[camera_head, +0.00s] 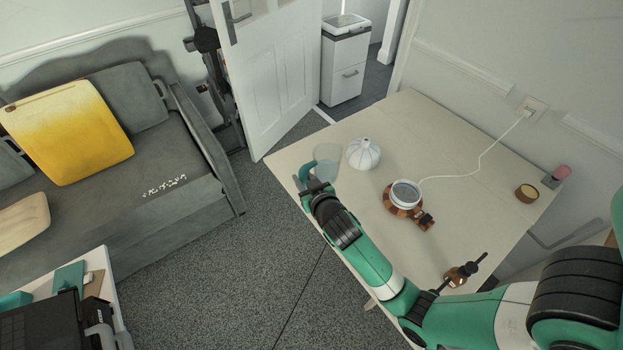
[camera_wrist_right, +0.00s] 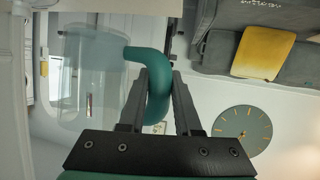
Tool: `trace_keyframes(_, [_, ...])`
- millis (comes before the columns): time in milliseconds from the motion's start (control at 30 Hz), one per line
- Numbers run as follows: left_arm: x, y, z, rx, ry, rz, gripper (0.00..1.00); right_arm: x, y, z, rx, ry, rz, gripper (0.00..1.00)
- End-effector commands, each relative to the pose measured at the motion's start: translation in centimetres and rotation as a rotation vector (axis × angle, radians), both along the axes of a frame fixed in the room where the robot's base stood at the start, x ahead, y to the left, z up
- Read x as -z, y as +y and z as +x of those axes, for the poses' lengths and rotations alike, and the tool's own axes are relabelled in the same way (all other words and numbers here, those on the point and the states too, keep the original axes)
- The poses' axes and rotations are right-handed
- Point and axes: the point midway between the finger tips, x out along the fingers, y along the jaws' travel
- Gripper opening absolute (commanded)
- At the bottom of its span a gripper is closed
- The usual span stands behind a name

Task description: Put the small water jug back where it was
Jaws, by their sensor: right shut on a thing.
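The small water jug (camera_head: 327,158) is a clear, pale vessel with a teal handle, near the far-left corner of the pale table. My right gripper (camera_head: 312,187) is shut on the jug's teal handle. In the right wrist view the clear jug body (camera_wrist_right: 88,85) is left of the fingers, and the right gripper's fingers (camera_wrist_right: 157,100) are on either side of the curved handle. I cannot tell whether the jug's base touches the tabletop. My left gripper is not in view.
A white-rimmed round device (camera_head: 405,194) has a cable to the wall socket (camera_head: 533,106). A brown item with dark rods (camera_head: 461,275) is nearer the front. The table's (camera_head: 480,215) right middle is mostly clear.

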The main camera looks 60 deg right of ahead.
Motion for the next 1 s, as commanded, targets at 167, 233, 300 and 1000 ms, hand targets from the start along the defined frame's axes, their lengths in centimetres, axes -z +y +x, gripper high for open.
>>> trace_keyframes(167, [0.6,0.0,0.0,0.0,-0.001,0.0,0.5,0.4,-0.4,0.3,0.001,0.002,-0.007,0.0])
trace_keyframes(233, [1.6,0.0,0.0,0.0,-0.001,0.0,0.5,1.1,-1.2,0.8,0.004,0.0,-0.008,0.0])
trace_keyframes(300, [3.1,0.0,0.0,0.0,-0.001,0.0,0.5,1.9,-2.3,1.7,0.004,-0.001,-0.009,0.0])
trace_keyframes(1000, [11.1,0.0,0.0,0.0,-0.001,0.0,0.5,9.3,-10.5,8.6,0.0,0.001,-0.008,0.0])
